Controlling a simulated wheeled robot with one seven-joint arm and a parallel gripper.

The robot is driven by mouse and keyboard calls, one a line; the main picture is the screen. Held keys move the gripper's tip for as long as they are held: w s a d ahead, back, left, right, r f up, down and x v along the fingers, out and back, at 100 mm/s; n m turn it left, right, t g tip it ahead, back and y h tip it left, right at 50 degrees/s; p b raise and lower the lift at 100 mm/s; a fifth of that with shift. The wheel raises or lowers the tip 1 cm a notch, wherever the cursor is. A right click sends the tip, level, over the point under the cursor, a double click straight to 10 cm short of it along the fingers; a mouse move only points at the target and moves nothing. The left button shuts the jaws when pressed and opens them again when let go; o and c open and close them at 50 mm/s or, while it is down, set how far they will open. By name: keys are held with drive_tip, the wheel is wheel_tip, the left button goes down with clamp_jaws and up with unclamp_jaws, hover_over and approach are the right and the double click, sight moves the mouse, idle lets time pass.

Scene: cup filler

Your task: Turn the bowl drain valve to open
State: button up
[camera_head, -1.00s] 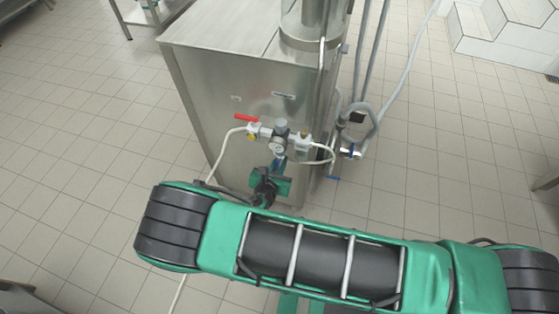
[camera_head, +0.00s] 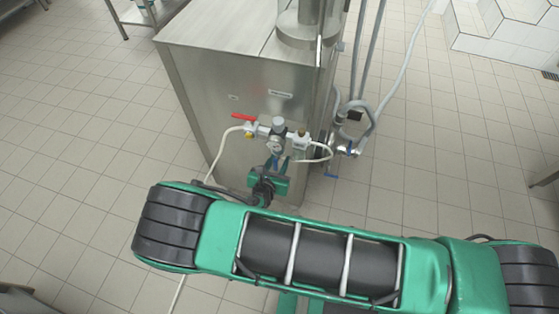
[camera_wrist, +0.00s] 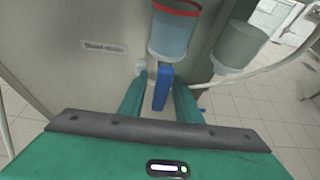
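A blue valve handle (camera_wrist: 163,86) hangs below the gauge and regulator assembly (camera_head: 277,135) on the front of a steel cabinet. In the wrist view it stands upright between the two green fingers of my gripper (camera_wrist: 160,98). The fingers are apart, with a narrow gap seen at the left of the handle; contact on the right is unclear. In the head view my gripper (camera_head: 276,163) is just below the gauge, and the blue handle is mostly hidden. Other blue handles (camera_head: 331,176) sit on pipework at the cabinet's right. No label shows which is the bowl drain valve.
A red lever (camera_head: 243,117) is at the assembly's left end. Pale hoses (camera_head: 214,155) loop from both ends of the assembly, close to my gripper. The steel cabinet (camera_head: 195,95) stands directly behind.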

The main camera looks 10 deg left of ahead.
drive_tip(key=d+v, duration=0.1)
drive_tip(key=v, duration=0.9)
drive_tip(key=shift+s+a, duration=0.25)
drive_tip(key=shift+a, duration=0.25)
drive_tip(key=shift+s, duration=0.1)
